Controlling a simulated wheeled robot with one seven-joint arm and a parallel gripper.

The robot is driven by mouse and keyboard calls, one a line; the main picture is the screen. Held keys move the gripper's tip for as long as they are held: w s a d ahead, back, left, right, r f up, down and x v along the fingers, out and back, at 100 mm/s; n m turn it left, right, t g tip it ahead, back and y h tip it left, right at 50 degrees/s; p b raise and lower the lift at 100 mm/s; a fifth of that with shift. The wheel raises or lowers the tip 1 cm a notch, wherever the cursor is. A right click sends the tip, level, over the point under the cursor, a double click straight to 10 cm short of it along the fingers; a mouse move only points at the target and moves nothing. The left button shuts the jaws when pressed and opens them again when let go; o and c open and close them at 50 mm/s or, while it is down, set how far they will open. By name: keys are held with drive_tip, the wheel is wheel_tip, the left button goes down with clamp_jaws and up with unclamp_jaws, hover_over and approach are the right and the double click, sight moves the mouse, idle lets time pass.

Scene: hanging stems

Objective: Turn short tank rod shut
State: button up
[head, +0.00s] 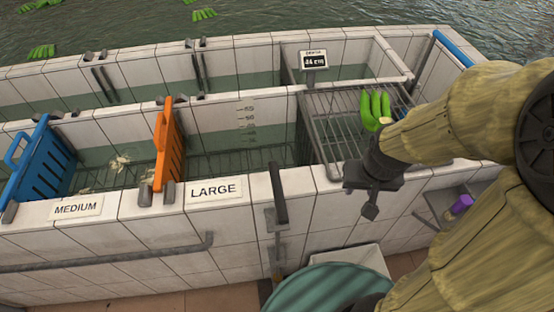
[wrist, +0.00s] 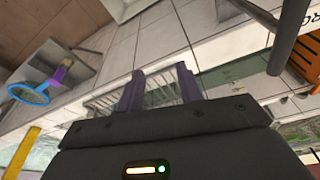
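Beside the LARGE sign on the tiled tank's front wall, a short dark upright rod (head: 278,178) stands at the rim, with a grey bracket (head: 277,250) below it. A dark rod (wrist: 274,45) at the right of the wrist view looks like the same one. A longer rod (head: 110,257) runs low along the wall; I cannot tell which rod the task means. My gripper (head: 370,208) hangs in front of the wall, right of and apart from the upright rod. In the wrist view my gripper's two fingers (wrist: 160,78) are spread with nothing between them.
A wire rack (head: 335,115) with green stems (head: 375,108) spans the tank behind my gripper. Orange (head: 166,140) and blue (head: 40,165) gates stand in the tank. A ribbed teal round object (head: 330,290) and a pale bin (head: 360,262) stand below. A blue ring (wrist: 28,93) lies left.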

drive_tip(key=shift+o, duration=0.8)
drive_tip(key=shift+s+a+r, duration=0.1)
drive_tip(key=shift+s, duration=0.2)
wheel_tip(320, 180, up, 12)
drive_tip(key=n+g+y+p, duration=0.2)
drive_tip(key=n+g+p, duration=0.1)
drive_tip(key=p, duration=0.4)
hover_over(276, 171)
drive_tip(key=d, duration=0.3)
drive_tip(key=shift+w+d+r, duration=0.15)
drive_tip(key=shift+w, duration=0.3)
drive_tip(key=a+f+p, duration=0.1)
drive_tip(key=f, duration=0.4)
drive_tip(key=a+f+p, duration=0.1)
drive_tip(key=f, duration=0.5)
drive_tip(key=s+a+f+p, duration=0.1)
drive_tip(key=f, duration=0.5)
drive_tip(key=shift+a, duration=0.1)
drive_tip(key=shift+w, duration=0.1)
